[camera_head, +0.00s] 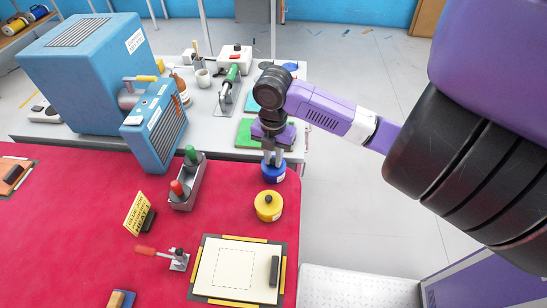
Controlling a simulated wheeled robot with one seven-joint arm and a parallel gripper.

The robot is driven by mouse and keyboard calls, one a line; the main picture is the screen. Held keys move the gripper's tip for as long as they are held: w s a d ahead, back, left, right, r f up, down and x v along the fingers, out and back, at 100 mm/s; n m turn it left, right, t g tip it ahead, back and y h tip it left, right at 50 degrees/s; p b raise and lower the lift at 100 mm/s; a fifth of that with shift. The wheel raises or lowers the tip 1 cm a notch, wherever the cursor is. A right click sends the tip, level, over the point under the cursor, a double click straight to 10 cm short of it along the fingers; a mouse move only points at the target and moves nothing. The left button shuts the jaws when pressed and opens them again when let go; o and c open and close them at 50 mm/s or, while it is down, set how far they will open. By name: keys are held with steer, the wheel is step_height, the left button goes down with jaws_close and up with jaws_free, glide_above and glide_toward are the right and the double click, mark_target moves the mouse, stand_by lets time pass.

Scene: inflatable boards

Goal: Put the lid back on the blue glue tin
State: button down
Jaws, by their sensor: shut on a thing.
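The blue glue tin (272,176) stands on the red bench top near its far right corner. My gripper (272,160) points down right over this tin, with its fingertips at the tin's top. It is shut on what appears to be the lid, mostly hidden by the fingers. I cannot tell whether the lid touches the rim or sits slightly above it.
A yellow tin (268,208) with a dark knob stands just in front. A grey rack (187,186) with red and green handles is to the left. A framed board (238,272) lies nearer. A grey table (216,118) with a green mat (247,136) is behind.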

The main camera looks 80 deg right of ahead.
stand_by(0.3)
steer(key=c, duration=0.8)
jaws_free()
steer(key=shift+o, duration=0.2)
steer(key=shift+r, duration=0.15)
steer(key=shift+r+p, duration=2.3)
steer(key=shift+r, duration=1.05)
jaws_close()
